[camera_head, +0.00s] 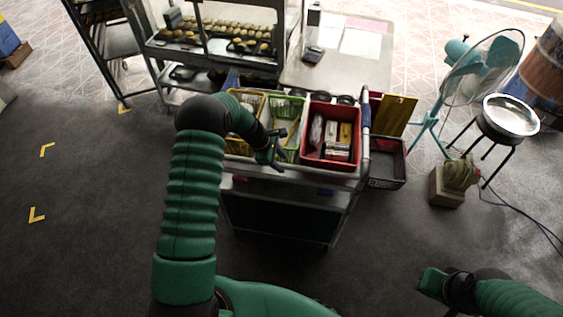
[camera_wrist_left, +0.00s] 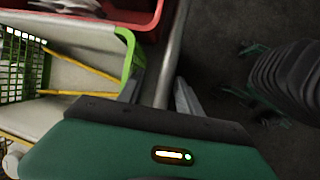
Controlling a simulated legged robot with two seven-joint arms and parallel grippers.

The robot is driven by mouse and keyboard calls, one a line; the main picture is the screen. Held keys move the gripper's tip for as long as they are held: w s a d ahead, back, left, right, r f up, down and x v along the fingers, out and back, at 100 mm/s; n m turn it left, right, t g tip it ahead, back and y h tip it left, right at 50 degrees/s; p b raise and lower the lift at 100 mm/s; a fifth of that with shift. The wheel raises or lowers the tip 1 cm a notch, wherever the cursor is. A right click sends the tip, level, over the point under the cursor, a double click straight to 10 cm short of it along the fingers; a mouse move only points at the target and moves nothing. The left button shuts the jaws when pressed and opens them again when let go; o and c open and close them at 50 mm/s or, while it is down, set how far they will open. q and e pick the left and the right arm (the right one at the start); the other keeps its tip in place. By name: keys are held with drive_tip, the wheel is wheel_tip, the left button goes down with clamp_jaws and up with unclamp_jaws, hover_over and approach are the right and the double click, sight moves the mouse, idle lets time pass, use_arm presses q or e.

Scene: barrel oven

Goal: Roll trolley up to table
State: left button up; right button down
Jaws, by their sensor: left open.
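The trolley (camera_head: 290,177) stands in the middle of the head view, against the table (camera_head: 335,78) or just in front of it; the gap cannot be judged. It carries a red bin (camera_head: 331,163), a green basket (camera_head: 287,150) and a yellow basket on top. My left gripper (camera_head: 276,150) is at the trolley's near edge, by the green basket. In the left wrist view its open fingers (camera_wrist_left: 158,95) are on either side of the trolley's metal rail (camera_wrist_left: 172,55), not closed on it. My right gripper (camera_head: 432,283) is at the lower right, away from the trolley; its fingers are unclear.
A glass case (camera_head: 215,40) with rows of food stands behind left. A teal fan (camera_head: 475,70), a metal bowl on a stand (camera_head: 511,116) and a grey crate (camera_head: 386,165) are to the right. The dark floor at left, with yellow marks (camera_head: 37,215), is clear.

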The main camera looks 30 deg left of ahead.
use_arm(q)
drive_tip(key=shift+d, duration=0.15)
drive_tip(key=shift+s+r, duration=0.15)
drive_tip(key=shift+r, duration=0.15)
drive_tip(key=v, duration=1.6)
drive_tip(key=shift+a+b, duration=0.35)
drive_tip(key=shift+b, duration=0.1)
